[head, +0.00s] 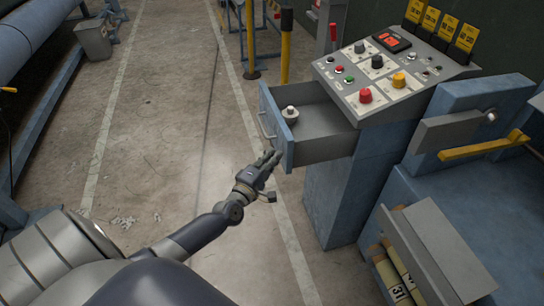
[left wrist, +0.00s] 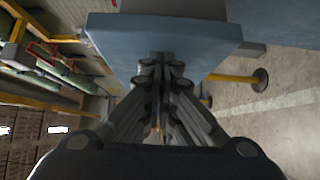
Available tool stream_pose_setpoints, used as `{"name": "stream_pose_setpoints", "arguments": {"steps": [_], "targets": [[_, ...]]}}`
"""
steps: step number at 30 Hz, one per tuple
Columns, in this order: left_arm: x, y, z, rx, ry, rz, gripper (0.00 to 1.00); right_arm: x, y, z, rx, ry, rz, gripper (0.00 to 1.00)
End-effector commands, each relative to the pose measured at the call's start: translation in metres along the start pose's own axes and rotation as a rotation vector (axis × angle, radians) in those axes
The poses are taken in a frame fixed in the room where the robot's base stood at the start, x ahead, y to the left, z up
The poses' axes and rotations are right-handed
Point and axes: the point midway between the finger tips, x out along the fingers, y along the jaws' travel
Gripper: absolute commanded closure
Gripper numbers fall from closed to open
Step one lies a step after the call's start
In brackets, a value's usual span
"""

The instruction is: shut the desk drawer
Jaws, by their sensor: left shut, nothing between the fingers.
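The desk drawer (head: 275,122) sticks out, open, to the left from under the sloped control panel of the desk. Its blue front carries a pale handle (head: 264,126). A small round light-coloured object (head: 290,115) sits inside the drawer. My left gripper (head: 273,157) is shut and empty, with its fingertips at the lower near corner of the drawer front. In the left wrist view, the fingers (left wrist: 163,62) point at the blue drawer front (left wrist: 165,38) and overlap its edge; I cannot tell whether they touch. My right gripper is not in view.
The control panel (head: 385,78) has several buttons and knobs. Blue machinery (head: 440,205) with an open bin of rolls (head: 395,275) stands at the right. A yellow post (head: 286,55) rises behind the drawer. A grey bin (head: 93,40) is far left. The floor left of the drawer is clear.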

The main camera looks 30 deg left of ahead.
Motion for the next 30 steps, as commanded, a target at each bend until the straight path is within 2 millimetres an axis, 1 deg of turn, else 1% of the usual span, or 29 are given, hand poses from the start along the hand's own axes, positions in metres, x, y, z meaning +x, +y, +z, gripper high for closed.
{"name": "stream_pose_setpoints", "arguments": {"steps": [5, 8, 11, 14, 20, 24, 30], "targets": [[0.003, 0.001, 0.003, -0.001, 0.0, 0.001, 1.0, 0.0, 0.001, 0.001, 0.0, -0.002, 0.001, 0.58], [0.01, 0.001, 0.011, -0.003, 0.0, 0.002, 1.0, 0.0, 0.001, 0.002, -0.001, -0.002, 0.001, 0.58], [0.021, 0.001, 0.022, -0.006, 0.0, 0.003, 1.0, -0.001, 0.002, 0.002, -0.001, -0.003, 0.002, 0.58], [0.037, 0.001, 0.037, -0.007, 0.0, 0.003, 1.0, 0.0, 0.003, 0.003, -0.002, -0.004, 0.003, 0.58], [0.074, 0.0, 0.075, -0.008, -0.001, 0.003, 1.0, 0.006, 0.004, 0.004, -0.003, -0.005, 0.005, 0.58], [0.101, -0.001, 0.102, -0.007, -0.001, 0.003, 1.0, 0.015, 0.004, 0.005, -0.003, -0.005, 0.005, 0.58], [0.133, -0.002, 0.134, -0.004, -0.002, 0.002, 1.0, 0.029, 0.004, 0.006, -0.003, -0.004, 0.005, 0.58]]}}
